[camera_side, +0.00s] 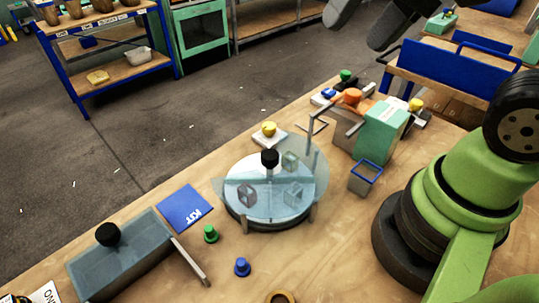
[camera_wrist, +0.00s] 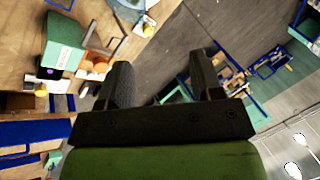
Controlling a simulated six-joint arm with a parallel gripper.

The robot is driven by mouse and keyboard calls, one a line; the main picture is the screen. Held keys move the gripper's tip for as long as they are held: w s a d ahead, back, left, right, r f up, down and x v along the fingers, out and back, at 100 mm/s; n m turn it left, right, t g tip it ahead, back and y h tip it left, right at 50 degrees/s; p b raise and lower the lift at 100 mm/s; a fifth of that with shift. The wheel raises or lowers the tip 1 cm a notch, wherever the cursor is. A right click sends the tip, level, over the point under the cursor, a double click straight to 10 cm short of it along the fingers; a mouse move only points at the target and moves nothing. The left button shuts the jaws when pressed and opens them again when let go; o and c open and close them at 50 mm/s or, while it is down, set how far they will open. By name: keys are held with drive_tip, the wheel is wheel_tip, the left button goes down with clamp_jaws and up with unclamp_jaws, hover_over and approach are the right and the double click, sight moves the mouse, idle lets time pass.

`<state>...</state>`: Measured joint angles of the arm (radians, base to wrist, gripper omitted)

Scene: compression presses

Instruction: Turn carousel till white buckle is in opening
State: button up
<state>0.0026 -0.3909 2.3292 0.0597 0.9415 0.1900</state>
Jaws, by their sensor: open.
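The carousel (camera_side: 262,207) is a round pale-blue disc on a dark base in the middle of the table, under a clear cover. A black knob (camera_side: 270,158) stands up at its top. Several small clear block-like pieces sit on the disc, one of them a greyish piece (camera_side: 247,195) at the left. I cannot tell which, if any, is the white buckle, nor where the cover's opening is. My gripper (camera_side: 364,18) is high above the table at the top edge, partly cut off, away from the carousel. In the wrist view my gripper (camera_wrist: 162,78) is open and empty.
A clear lidded box (camera_side: 120,262) with a black knob stands front left, beside a blue KIT card (camera_side: 185,208). Green (camera_side: 210,233) and blue (camera_side: 242,267) pegs stand before the carousel. A green-and-grey press (camera_side: 380,130) and an open blue-rimmed container (camera_side: 366,177) are right of it.

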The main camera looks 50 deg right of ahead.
drive_tip(key=w+a+f+m+g+y, duration=0.1)
drive_tip(key=w+f+m+g, duration=0.25)
drive_tip(key=w+f, duration=0.25)
drive_tip(key=m+g, duration=0.3)
drive_tip(key=m, duration=0.2)
approach(269, 155)
drive_tip(key=shift+n+t+y, duration=0.25)
drive_tip(key=shift+y, duration=0.05)
drive_tip(key=x, duration=0.9)
drive_tip(key=shift+s+d+f, duration=0.2)
clamp_jaws()
